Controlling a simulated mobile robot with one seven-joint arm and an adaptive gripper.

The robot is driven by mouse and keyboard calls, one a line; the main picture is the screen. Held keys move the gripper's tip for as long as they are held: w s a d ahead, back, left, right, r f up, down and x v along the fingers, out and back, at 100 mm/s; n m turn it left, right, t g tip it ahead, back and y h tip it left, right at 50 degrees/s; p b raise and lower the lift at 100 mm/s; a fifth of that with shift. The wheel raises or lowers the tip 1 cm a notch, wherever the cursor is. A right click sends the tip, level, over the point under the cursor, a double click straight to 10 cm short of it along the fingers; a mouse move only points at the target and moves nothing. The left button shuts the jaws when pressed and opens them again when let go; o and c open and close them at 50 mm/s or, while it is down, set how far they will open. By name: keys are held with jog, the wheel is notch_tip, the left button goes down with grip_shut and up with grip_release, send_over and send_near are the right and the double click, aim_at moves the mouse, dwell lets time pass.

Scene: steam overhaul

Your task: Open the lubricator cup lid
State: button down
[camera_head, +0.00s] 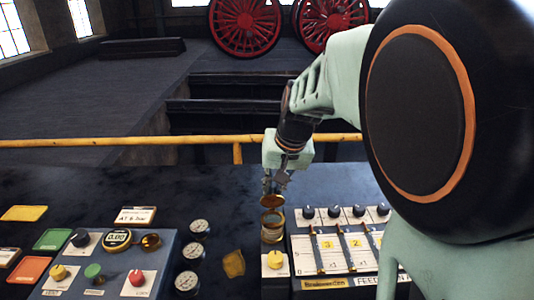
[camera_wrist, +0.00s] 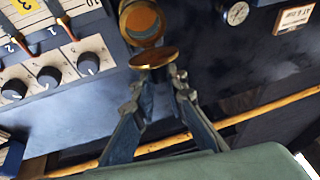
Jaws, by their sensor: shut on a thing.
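The lubricator cup (camera_head: 272,230) is a brass cylinder standing on the dark bench, left of the slider panel. Its round brass lid (camera_head: 272,201) is raised and tilted at the cup's back edge. In the wrist view the cup (camera_wrist: 141,20) shows its open mouth, and the lid (camera_wrist: 154,58) stands out from its rim toward my gripper. My gripper (camera_head: 275,187) is directly above and behind the cup, fingers pointing down. In the wrist view its fingertips (camera_wrist: 158,80) are shut at the lid's edge. The exact contact is partly hidden behind the lid.
A panel with sliders and black knobs (camera_head: 308,212) stands close on the right of the cup. A yellow knob (camera_head: 275,260) is just in front. Several gauges (camera_head: 199,228) and a box with coloured knobs (camera_head: 93,271) are to the left. A yellow rail (camera_head: 200,140) runs behind the bench.

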jog(key=shift+w+f+g+p, duration=0.15)
jog(key=shift+w+g+p, duration=0.6)
jog(key=shift+p, duration=0.9)
jog(key=shift+w+f+g+p, duration=0.1)
jog(key=shift+w+g+p, duration=0.3)
jog(key=shift+g+p, duration=0.95)
jog(key=shift+w+f+g+p, duration=0.15)
jog(key=shift+w+g+p, duration=0.5)
jog(key=shift+p, duration=1.25)
jog(key=shift+f, duration=0.1)
jog(key=c, duration=1.9)
grip_release()
jog(key=shift+s+m, duration=0.1)
jog(key=shift+m, duration=0.2)
jog(key=shift+c, duration=0.2)
jog(key=v, duration=1.2)
